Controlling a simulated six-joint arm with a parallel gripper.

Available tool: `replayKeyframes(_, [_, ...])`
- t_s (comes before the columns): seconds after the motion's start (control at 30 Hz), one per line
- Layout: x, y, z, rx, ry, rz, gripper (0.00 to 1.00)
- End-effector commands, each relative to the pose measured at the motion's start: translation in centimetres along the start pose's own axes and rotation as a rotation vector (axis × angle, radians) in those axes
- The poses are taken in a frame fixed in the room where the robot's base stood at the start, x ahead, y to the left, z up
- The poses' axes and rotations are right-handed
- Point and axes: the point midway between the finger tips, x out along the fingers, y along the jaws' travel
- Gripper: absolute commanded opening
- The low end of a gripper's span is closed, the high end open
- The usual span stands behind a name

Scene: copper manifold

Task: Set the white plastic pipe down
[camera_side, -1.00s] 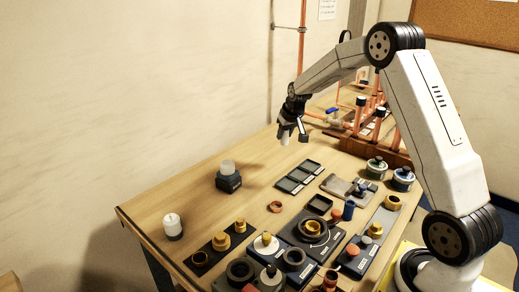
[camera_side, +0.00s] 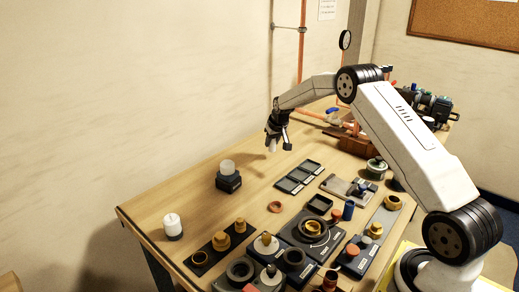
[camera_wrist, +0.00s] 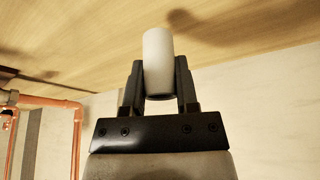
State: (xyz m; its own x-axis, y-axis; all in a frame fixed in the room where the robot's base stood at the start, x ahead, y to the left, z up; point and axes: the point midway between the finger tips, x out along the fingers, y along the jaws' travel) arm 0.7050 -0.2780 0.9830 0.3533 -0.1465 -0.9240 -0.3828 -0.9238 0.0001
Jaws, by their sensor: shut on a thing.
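My gripper (camera_side: 273,138) is shut on the white plastic pipe (camera_side: 272,145), above the rear part of the wooden table. In the wrist view the white pipe (camera_wrist: 158,62) stands out between the two dark fingers (camera_wrist: 158,85), with wood surface past it. The pipe's lower end hangs below the fingertips in the side view. It looks apart from the table, though the exact gap is hard to tell.
Bare wooden table (camera_side: 190,190) lies below and left of my gripper. A dark block with a pale cylinder (camera_side: 228,167) stands front left. Dark trays (camera_side: 299,177) lie in front. Copper piping (camera_side: 335,128) is behind on the right.

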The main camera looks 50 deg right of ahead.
Motion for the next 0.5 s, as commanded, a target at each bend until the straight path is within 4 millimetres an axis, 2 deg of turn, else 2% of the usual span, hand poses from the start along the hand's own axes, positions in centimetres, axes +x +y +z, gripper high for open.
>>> replayKeyframes(0.27, [0.3, 0.0, -0.1, 0.000, 0.000, 0.000, 0.00])
replayKeyframes(0.5, [2.5, 0.0, 0.5, 0.000, -0.003, 0.000, 0.00])
